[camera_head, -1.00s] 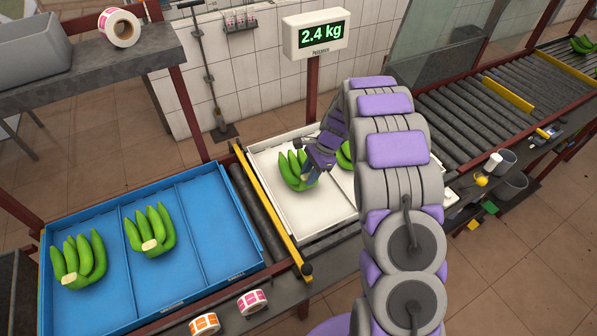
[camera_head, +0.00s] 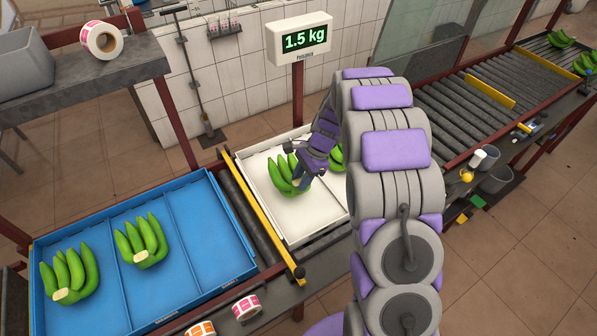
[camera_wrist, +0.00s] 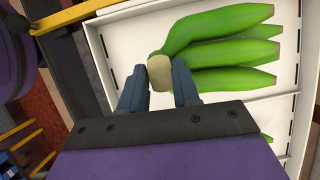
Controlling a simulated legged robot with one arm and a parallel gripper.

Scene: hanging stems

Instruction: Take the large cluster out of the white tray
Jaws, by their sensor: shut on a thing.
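A green banana cluster (camera_head: 284,178) is in or just above the white tray (camera_head: 290,222), near its left side. My gripper (camera_wrist: 159,88) is shut on the pale crown of this cluster, with a finger on each side; the green fruit (camera_wrist: 220,45) points away from it in the wrist view. From the head view my gripper (camera_head: 304,178) covers the cluster's right side. A second green cluster (camera_head: 337,158) lies further right in the tray, partly hidden by my arm. The scale display (camera_head: 305,40) reads 1.5 kg.
A blue crate (camera_head: 190,240) with three compartments stands at left; two hold banana clusters (camera_head: 70,276) (camera_head: 142,241), and the right one is empty. A yellow rail (camera_head: 262,215) runs between crate and tray. Label rolls (camera_head: 246,307) lie at the front edge.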

